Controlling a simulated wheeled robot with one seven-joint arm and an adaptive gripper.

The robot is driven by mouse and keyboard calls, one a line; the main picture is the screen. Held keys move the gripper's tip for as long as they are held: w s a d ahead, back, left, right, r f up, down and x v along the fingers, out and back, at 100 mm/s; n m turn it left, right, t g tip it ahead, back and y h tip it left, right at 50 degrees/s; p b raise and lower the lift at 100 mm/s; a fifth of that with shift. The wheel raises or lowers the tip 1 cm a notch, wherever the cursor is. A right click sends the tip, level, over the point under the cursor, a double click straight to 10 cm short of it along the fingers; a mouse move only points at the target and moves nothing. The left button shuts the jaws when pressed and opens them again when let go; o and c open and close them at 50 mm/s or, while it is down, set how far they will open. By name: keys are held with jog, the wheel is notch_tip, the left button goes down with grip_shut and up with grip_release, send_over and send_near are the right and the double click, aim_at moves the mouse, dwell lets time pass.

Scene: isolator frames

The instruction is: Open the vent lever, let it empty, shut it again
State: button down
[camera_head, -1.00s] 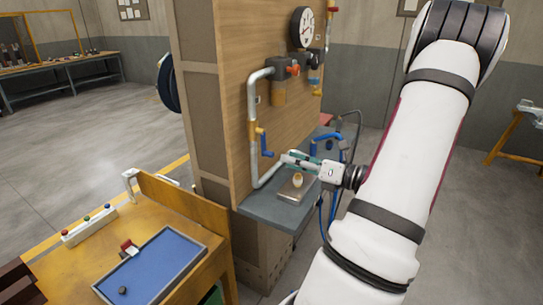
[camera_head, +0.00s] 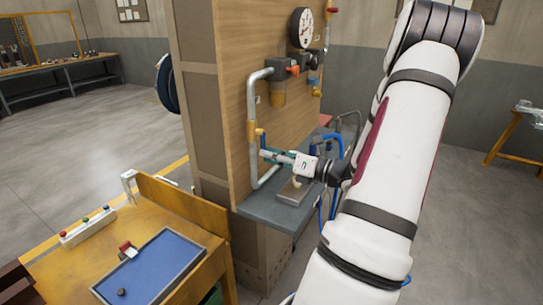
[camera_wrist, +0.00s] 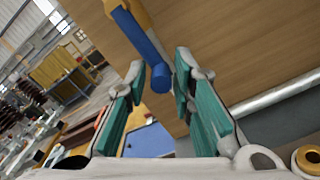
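The blue vent lever (camera_head: 262,140) hangs down from a yellow valve (camera_head: 252,130) on the grey pipe, on the wooden panel. In the wrist view the lever (camera_wrist: 145,45) points down from its yellow mount (camera_wrist: 138,12), and its round end is between my fingertips. My gripper (camera_wrist: 160,72) is open, with a teal-padded finger on each side of the lever; a gap shows on the left, and the right finger is close. In the head view my gripper (camera_head: 268,156) is at the lever's lower end and partly hides it.
A round gauge (camera_head: 302,28) and other valves sit higher on the panel. The grey pipe (camera_head: 262,180) bends near the panel's foot above a grey shelf (camera_head: 262,207). A metal plate (camera_head: 292,192) lies on the shelf below my gripper. A wooden table with a blue tray (camera_head: 155,268) stands at front left.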

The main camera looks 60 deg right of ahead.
jog(key=shift+d+r+n, duration=0.1)
jog(key=shift+d+n, duration=0.2)
jog(key=shift+d, duration=0.05)
dwell(0.6)
jog(key=d+r+n+b, duration=0.5)
jog(key=n+b, duration=0.4)
jog(key=n, duration=0.8)
jog(key=shift+w+d+r, duration=0.25)
jog(key=shift+d+r, duration=0.1)
jog(key=shift+r, duration=0.55)
jog(key=c, duration=1.6)
grip_release()
jog(key=shift+a, duration=0.1)
jog(key=shift+o, duration=0.2)
jog(key=s+d, duration=0.1)
jog(key=s, duration=1.1)
